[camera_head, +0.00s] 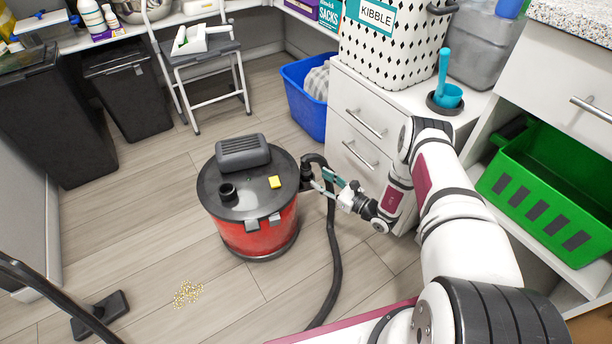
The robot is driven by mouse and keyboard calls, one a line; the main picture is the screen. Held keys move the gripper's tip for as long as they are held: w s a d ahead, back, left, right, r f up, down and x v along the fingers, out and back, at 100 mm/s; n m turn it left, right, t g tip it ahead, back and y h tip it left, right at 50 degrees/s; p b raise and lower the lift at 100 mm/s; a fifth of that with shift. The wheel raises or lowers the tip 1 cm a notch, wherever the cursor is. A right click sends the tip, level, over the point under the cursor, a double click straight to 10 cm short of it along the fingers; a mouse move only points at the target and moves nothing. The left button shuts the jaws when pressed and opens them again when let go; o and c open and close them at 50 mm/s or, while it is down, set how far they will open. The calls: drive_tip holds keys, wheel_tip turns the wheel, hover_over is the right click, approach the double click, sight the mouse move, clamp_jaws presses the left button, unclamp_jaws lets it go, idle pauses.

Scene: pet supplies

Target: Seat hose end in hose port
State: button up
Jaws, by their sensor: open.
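A red canister vacuum (258,236) with a black lid stands upright on the floor in the middle of the view. A black hose (335,260) arches at the vacuum's right side and runs down along the floor toward the bottom. Its upper end (308,168) is at a dark fitting on that side, which looks like the hose port; I cannot tell how deep it sits. A short black round stub (228,192) shows on the lid. My gripper (322,185) is open, with its fingers pointing left around or beside the hose near this fitting. The fingers partly hide the contact area.
A yellow block (275,182) lies on the lid. Spilled kibble (188,293) and a black floor nozzle (100,314) are at lower left. A blue bin (303,100) and white drawers (352,135) stand behind my gripper. A green crate (550,190) is at right.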

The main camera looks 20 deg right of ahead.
sight(310, 173)
drive_tip(key=shift+b+x, duration=1.4)
drive_tip(key=shift+x, duration=1.55)
drive_tip(key=shift+r, duration=0.1)
drive_tip(key=shift+c, duration=0.2)
drive_tip(key=c, duration=0.9)
